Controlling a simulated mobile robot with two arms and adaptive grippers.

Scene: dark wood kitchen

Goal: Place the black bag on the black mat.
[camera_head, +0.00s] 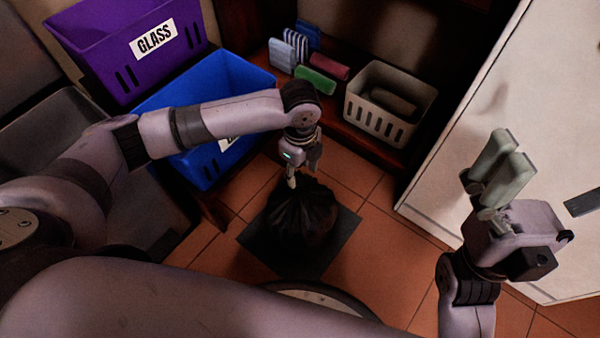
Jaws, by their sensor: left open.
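The black bag (301,215) rests on the black mat (336,254) on the tiled floor, its gathered top pointing up. The mat shows around the bag's lower edge. My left gripper (292,183) points down just above the bag's top; it is open, and one finger hides part of the other. Whether a finger touches the bag cannot be told. My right gripper (502,160) is raised at the right, away from the bag, with its fingers pointing up and close together; nothing shows between them.
A purple bin (112,60) marked GLASS and a blue bin (247,78) stand at the left. A beige basket (380,125) and several folded cloths (316,80) sit on a low shelf at the back. A white cabinet (470,110) stands at the right. Tiled floor (385,255) is clear right of the mat.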

